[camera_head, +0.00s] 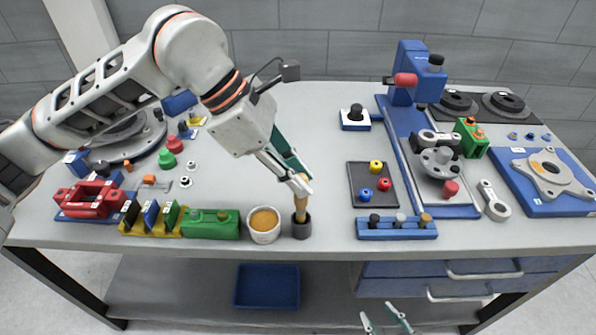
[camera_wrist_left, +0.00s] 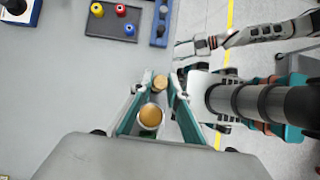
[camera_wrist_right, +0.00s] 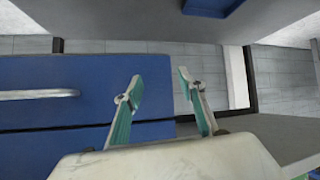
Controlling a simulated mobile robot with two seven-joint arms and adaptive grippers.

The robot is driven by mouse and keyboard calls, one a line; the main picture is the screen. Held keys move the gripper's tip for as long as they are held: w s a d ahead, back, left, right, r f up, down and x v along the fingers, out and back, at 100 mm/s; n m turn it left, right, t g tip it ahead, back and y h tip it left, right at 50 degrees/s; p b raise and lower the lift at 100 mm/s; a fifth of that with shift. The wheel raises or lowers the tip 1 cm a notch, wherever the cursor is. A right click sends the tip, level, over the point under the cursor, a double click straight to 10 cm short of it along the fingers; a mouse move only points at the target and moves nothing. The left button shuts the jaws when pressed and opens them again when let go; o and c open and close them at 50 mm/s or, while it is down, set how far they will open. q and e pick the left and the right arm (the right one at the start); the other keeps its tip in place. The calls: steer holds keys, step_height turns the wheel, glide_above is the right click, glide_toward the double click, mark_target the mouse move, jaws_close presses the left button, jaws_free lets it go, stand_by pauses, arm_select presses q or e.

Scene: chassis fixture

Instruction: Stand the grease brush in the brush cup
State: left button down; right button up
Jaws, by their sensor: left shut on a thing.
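The grease brush (camera_head: 301,204) has a wooden handle and stands about upright at the front of the bench. My left gripper (camera_head: 298,182) is shut on its upper part, and the round tan handle end (camera_wrist_left: 151,116) shows between the fingers in the left wrist view. The dark brush cup (camera_head: 302,229) is directly below. The brush's lower end appears to be at or inside the cup's mouth; whether it touches the bottom is hidden. My right gripper (camera_head: 388,318) is open and empty, low in front of the bench drawers; its spread fingers show in the right wrist view (camera_wrist_right: 155,90).
A pot of amber grease (camera_head: 264,225) stands close left of the cup, beside a green block (camera_head: 210,225). A blue rack (camera_head: 396,229) and a dark tray with coloured parts (camera_head: 360,200) are to the right. The bench's front edge is near the cup.

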arm_select(q)
steer(key=shift+f+b, duration=0.95)
steer(key=shift+f, duration=0.7)
steer(key=c, duration=1.8)
jaws_free()
steer(key=shift+c, duration=0.2)
steer(key=shift+r+p, duration=2.1)
steer(key=shift+r, duration=2.45)
